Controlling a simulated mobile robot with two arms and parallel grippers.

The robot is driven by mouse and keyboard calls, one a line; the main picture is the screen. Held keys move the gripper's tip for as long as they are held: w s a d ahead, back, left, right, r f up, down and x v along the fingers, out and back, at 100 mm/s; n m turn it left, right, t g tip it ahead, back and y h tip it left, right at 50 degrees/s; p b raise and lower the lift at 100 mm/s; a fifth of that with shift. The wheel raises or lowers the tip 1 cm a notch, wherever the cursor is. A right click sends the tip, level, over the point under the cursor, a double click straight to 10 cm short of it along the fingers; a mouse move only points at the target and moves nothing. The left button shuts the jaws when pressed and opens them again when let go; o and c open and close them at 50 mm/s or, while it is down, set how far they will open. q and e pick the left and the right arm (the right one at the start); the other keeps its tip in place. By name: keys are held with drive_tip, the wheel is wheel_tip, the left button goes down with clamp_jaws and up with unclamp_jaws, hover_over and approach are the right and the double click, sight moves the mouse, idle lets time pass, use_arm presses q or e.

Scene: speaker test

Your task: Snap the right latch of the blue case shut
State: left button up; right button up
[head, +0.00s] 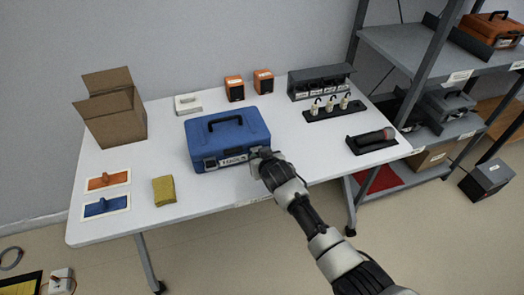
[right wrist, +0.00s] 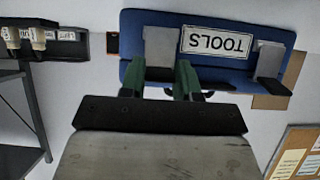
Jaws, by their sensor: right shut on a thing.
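The blue case (head: 228,139) stands lid-down on the white table, handle on top, with a TOOLS label on its front. My right gripper (head: 260,158) is at the right end of the case's front. In the right wrist view the case (right wrist: 215,20) appears upside down, and the grey right latch (right wrist: 158,45) is at the green fingers of the gripper (right wrist: 160,78). The fingers are shut on this latch, partly hiding it; whether it is fastened I cannot tell. The left latch (right wrist: 270,60) shows free of the gripper. My left gripper is in neither view.
A yellow sponge (head: 164,190) lies left of the case on the table (head: 225,192). An open cardboard box (head: 115,115) and two orange speakers (head: 234,88) stand further back. A black holder with a microphone (head: 372,140) is to the right, near a grey shelf rack (head: 395,45).

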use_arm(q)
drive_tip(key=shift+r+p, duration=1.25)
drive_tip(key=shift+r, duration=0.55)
use_arm(e)
drive_tip(key=shift+w+a+r+g+h, duration=0.15)
drive_tip(key=shift+w+r+g+h, duration=0.25)
drive_tip(key=shift+g, duration=0.7)
drive_tip(key=shift+w, duration=0.15)
drive_tip(key=o, duration=0.9)
drive_tip(key=shift+s+r, duration=0.3)
drive_tip(key=shift+r, duration=0.05)
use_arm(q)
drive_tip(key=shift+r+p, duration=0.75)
use_arm(e)
drive_tip(key=v, duration=1)
